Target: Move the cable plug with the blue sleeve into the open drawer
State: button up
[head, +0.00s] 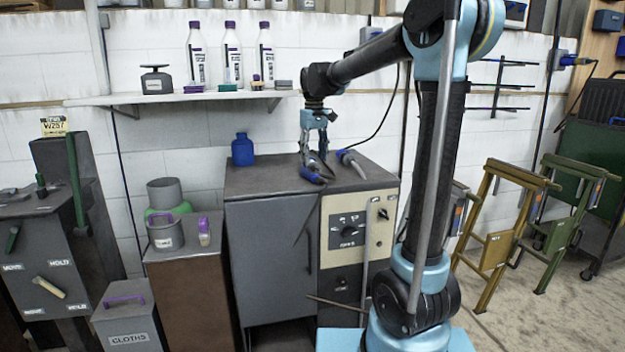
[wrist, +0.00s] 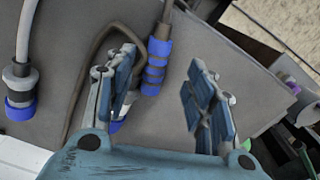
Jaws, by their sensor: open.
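My gripper (head: 316,158) is open and points down over the grey cabinet top; its fingers also show in the wrist view (wrist: 162,62). A dark-cabled plug with a blue sleeve (wrist: 155,66) lies on the cabinet top, between the finger lines and nearer the left finger. It shows under my gripper in the head view (head: 313,175). A second plug, with a pale cable and blue end (wrist: 20,100), lies to the left in the wrist view and right of my gripper in the head view (head: 346,156). Another blue part is mostly hidden behind the left finger. I cannot make out an open drawer.
A blue bottle (head: 243,150) stands at the cabinet top's back left. The cabinet (head: 265,185) has a control panel (head: 352,228) in front. A wall shelf (head: 180,98) holds bottles behind. Two trestles (head: 505,235) stand on the floor to the right.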

aim_at(313, 176)
jog(key=shift+w+a, duration=0.25)
jog(key=shift+f, duration=0.3)
jog(key=shift+w+d+f, duration=0.1)
jog(key=shift+w+f, duration=0.1)
jog(key=shift+f, duration=1.55)
jog(key=shift+w+f, duration=0.15)
jog(key=shift+f, duration=1.55)
grip_shut()
